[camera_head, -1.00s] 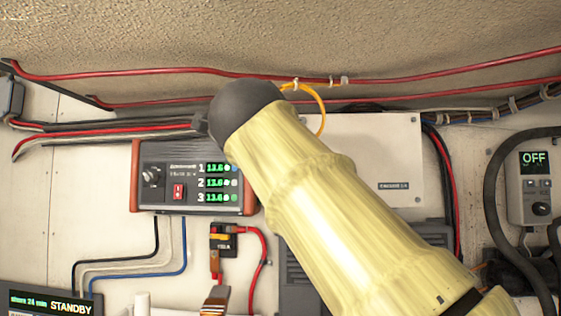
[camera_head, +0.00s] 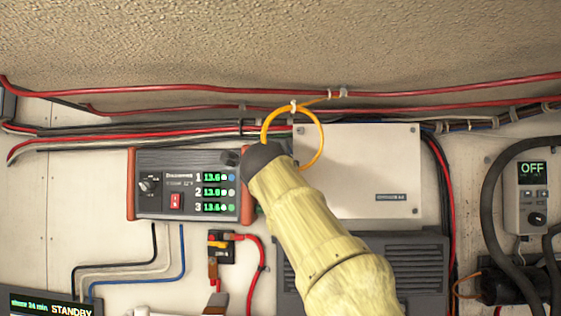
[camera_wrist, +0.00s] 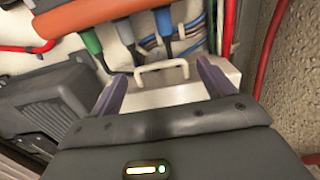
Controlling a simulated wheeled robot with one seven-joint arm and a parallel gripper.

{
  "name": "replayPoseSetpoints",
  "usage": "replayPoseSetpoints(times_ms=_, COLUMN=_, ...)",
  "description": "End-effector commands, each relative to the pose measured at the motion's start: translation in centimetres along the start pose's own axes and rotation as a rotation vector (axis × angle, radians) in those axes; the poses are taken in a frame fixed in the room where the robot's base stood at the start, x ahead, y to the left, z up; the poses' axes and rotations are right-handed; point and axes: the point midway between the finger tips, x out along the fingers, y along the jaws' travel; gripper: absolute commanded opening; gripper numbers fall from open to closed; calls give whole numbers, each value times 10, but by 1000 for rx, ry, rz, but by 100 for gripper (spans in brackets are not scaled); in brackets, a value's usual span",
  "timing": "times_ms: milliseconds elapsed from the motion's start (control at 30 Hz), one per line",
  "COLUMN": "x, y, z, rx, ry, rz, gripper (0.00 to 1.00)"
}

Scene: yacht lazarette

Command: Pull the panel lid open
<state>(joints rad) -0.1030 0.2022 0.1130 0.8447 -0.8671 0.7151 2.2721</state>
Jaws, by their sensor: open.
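The white panel box (camera_head: 358,170) is on the wall in the head view, partly covered by my arm. In the wrist view, a white bar handle (camera_wrist: 161,69) stands out from a pale panel surface (camera_wrist: 166,97). My gripper (camera_wrist: 161,72) is open, with its two purple-grey fingers apart and the handle between their tips. Nothing is gripped. I cannot tell whether a finger touches the handle. In the head view my gripper is hidden behind my arm.
A charger unit (camera_head: 188,184) with green readouts is left of my arm. Plugs with green and blue cables (camera_wrist: 125,35) crowd the area beyond the handle in the wrist view. A dark finned box (camera_head: 405,265) is below the panel. An orange cable loop (camera_head: 318,145) hangs by my arm.

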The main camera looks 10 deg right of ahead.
Motion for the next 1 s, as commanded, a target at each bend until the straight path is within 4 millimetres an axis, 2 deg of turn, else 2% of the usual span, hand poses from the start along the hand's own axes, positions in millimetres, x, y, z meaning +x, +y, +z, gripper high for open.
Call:
replayPoseSetpoints(times_ms=33, x=9, y=-4, z=0, rx=-1, ry=2, rz=2, gripper=82)
replayPoseSetpoints(times_ms=200, x=27, y=-2, z=0, rx=-1, ry=1, rz=0, gripper=82)
replayPoseSetpoints(times_ms=533, x=30, y=0, z=0, rx=0, ry=1, rz=0, gripper=82)
replayPoseSetpoints(times_ms=800, x=29, y=0, z=0, rx=0, ry=0, rz=-1, gripper=30)
replayPoseSetpoints(times_ms=1000, x=29, y=-1, z=1, rx=0, ry=-7, rz=-2, gripper=30)
